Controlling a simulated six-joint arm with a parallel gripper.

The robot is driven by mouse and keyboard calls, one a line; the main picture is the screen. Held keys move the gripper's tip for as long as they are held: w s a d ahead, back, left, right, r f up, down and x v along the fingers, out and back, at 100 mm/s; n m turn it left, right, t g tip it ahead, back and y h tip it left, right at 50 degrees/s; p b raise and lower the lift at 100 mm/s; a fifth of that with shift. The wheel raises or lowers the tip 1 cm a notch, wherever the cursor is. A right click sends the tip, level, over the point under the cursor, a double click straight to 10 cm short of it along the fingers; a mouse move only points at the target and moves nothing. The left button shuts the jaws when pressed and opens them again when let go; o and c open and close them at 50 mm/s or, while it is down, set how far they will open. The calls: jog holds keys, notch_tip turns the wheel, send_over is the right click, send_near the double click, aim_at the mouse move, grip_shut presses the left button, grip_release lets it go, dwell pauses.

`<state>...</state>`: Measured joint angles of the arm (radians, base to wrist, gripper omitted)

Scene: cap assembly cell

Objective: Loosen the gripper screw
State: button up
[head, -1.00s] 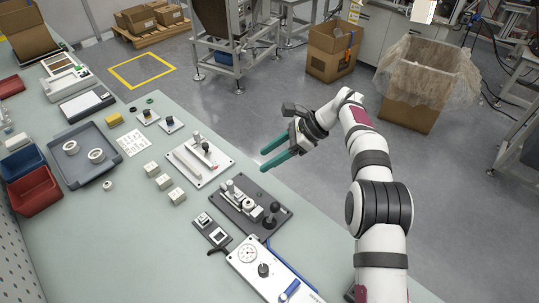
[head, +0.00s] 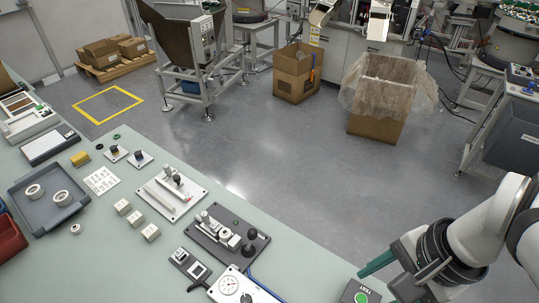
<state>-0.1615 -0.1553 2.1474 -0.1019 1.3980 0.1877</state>
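My gripper (head: 375,279) is at the lower right of the head view, with teal fingers pointing left. The fingers stand apart with nothing visible between them, and the lower one is partly cut off. No gripper screw can be made out. A dark fixture plate (head: 218,255) on the bench carries a metal clamp (head: 217,228) and a black ball knob (head: 250,248). It lies left of my gripper, clear of it. A light fixture plate (head: 155,203) with a clamp lies behind it.

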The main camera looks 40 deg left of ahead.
notch_tip(320, 180, down, 6)
jog(key=s+d+n+t+h, duration=0.1)
jog(key=d+n+t+h, duration=0.1)
jog(key=d+n, duration=0.15)
jog(key=w+a+f+n+t+y, duration=0.2)
jog(key=w+a+f+n+t, duration=0.35)
jog(key=a, duration=0.55)
jog(key=n+g+y, duration=0.1)
jog(key=n+y, duration=0.8)
jog(key=n, duration=0.1)
send_near(206, 217)
jog(key=x, duration=1.1)
jog(key=shift+a, duration=0.1)
jog(key=shift+c, duration=0.3)
grip_shut()
